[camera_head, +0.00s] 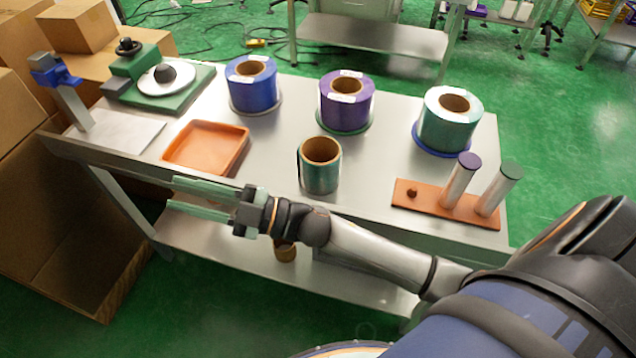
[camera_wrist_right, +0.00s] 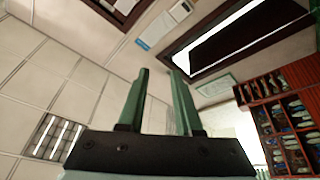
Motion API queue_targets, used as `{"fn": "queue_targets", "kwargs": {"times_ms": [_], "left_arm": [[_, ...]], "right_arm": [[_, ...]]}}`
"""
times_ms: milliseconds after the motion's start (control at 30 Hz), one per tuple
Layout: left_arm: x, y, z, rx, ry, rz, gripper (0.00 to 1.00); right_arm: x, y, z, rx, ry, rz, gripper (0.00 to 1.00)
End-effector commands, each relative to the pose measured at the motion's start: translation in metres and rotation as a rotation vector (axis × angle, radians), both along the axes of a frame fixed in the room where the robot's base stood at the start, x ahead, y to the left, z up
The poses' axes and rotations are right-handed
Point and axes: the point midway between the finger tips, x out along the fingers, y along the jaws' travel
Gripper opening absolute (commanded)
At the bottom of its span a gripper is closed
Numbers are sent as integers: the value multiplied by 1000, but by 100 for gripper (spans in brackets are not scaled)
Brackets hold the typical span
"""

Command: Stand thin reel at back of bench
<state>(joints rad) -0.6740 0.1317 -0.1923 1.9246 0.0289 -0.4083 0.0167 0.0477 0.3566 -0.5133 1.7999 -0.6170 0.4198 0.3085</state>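A narrow teal reel (camera_head: 320,176) with a wide brown core stands upright on the grey metal bench (camera_head: 270,150), in the middle near the front edge. It is thinner than the reels behind it and appears to be the thin reel. My right gripper (camera_head: 172,191) is in front of the bench's front edge, left of the thin reel and apart from it, with its fingers pointing left. Its two green fingers are apart and empty; the right wrist view (camera_wrist_right: 161,72) also shows nothing between them, with ceiling and wall beyond. My left gripper is not in view.
Blue (camera_head: 253,90), purple (camera_head: 346,106) and green (camera_head: 449,125) reels stand on discs along the back. An orange tray (camera_head: 240,160) and a green machine (camera_head: 190,97) are left. An orange base (camera_head: 430,205) with two posts is front right. Bare bench shows between the reels.

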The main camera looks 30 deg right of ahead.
Motion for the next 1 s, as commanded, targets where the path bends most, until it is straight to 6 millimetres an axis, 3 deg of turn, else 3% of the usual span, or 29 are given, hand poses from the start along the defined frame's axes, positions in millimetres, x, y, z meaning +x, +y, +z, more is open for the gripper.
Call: {"fn": "queue_targets", "kwargs": {"times_ms": [100, 167, 300, 433, 533, 633, 1000], "left_arm": [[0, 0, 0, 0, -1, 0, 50], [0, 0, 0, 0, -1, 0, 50], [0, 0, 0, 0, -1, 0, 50], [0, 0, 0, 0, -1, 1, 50], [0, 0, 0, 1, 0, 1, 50], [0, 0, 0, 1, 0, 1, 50], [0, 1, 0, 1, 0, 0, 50]], "right_arm": [[2, -43, -65, 97, 312, -243, 34], [-7, -66, -104, 125, 478, -356, 34], [-56, -110, -196, 144, 858, -565, 34], [-113, -132, -254, 137, 1129, -674, 34], [-144, -140, -277, 129, 1256, -714, 34], [-159, -143, -286, 123, 1311, -730, 34], [-160, -143, -288, 122, 1319, -731, 34]]}}
